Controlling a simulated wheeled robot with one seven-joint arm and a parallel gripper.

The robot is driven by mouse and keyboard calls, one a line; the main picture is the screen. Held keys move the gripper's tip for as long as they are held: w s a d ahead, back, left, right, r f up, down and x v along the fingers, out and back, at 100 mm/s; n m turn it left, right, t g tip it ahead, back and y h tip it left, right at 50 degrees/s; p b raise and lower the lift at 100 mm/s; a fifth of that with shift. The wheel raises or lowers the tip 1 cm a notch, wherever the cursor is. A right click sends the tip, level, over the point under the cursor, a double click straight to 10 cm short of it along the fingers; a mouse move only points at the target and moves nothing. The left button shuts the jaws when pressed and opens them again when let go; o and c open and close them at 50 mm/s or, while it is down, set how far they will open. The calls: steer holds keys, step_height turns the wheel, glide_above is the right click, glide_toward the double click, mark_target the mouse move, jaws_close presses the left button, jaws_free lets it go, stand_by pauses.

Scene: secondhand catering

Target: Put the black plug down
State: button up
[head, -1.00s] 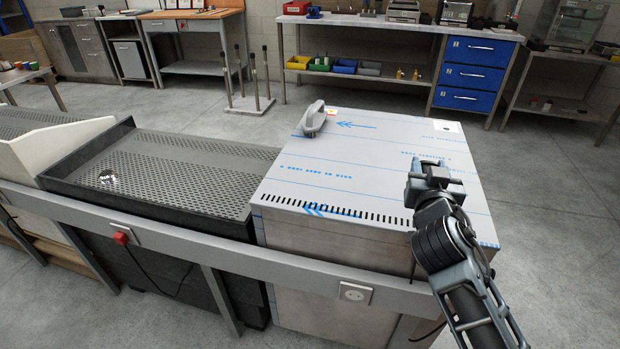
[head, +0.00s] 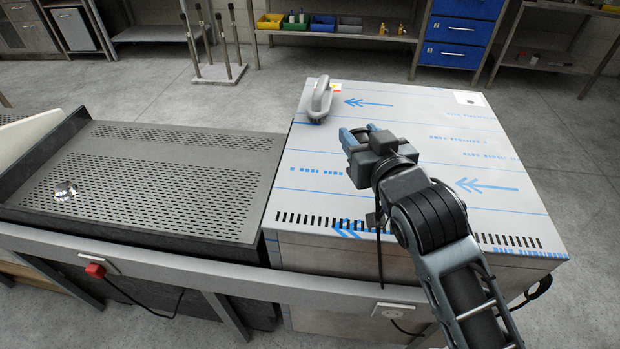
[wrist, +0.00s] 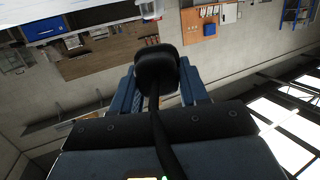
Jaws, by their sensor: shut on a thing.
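My gripper (head: 354,137) is above the film-covered steel top of the boxy machine (head: 420,125), its fingers pointing to the far left. It is shut on the black plug (wrist: 156,66), which sits between the blue fingertips in the wrist view. The plug's black cord (wrist: 163,135) runs back past the palm. In the head view the plug is mostly hidden by the fingers, and the cord (head: 379,250) hangs down over the machine's front edge. How high the plug is above the top cannot be told.
A grey handle (head: 320,98) stands on the machine's top, beyond the fingers. A perforated dark tray (head: 160,170) adjoins on the left. A grey rail in front carries a red plug (head: 95,270) and a white socket (head: 390,311). The right side of the steel top is clear.

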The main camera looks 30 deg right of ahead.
glide_above(309, 194)
step_height(309, 194, down, 6)
steer(key=shift+r+b, duration=0.2)
steer(key=shift+b, duration=0.2)
steer(key=shift+f, duration=1.95)
steer(key=shift+f+b, duration=0.6)
steer(key=shift+b, duration=0.25)
steer(key=o, duration=1.1)
steer(key=shift+o, duration=0.2)
steer(key=shift+r, duration=0.15)
steer(key=shift+r+p, duration=0.2)
steer(key=shift+p, duration=0.25)
steer(key=b+v, duration=0.1)
steer(key=v, duration=1.1)
steer(key=shift+r+b, duration=0.35)
